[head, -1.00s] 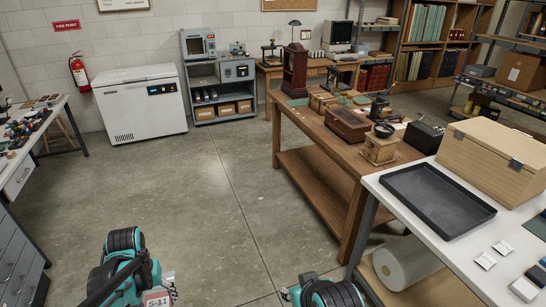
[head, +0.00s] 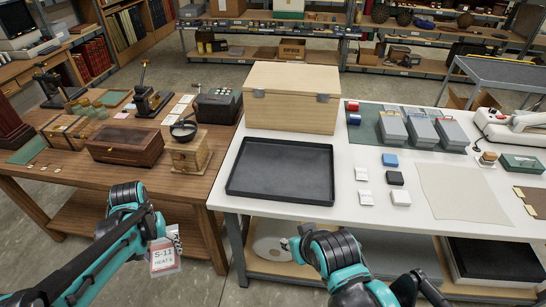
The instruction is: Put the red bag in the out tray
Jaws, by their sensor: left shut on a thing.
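A small flat bag with a pinkish-red edge and a white label reading S-11 (head: 164,258) hangs at my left gripper (head: 174,235). The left gripper is shut on it, left of the white table and above the floor. The gripper's fingers are small and partly hidden by my arm. An empty, shallow black tray (head: 237,182) lies on the white table, up and to the right of the bag and apart from it. My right gripper (head: 288,243) shows only as a small part beside my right arm, below the table's front edge; its jaws cannot be made out.
A wooden box (head: 292,100) stands right behind the tray. White and blue small boxes (head: 390,160) and a cream sheet (head: 462,195) lie to its right. A brown wooden table (head: 60,170) with a dark chest and instruments stands left. A narrow gap parts the tables.

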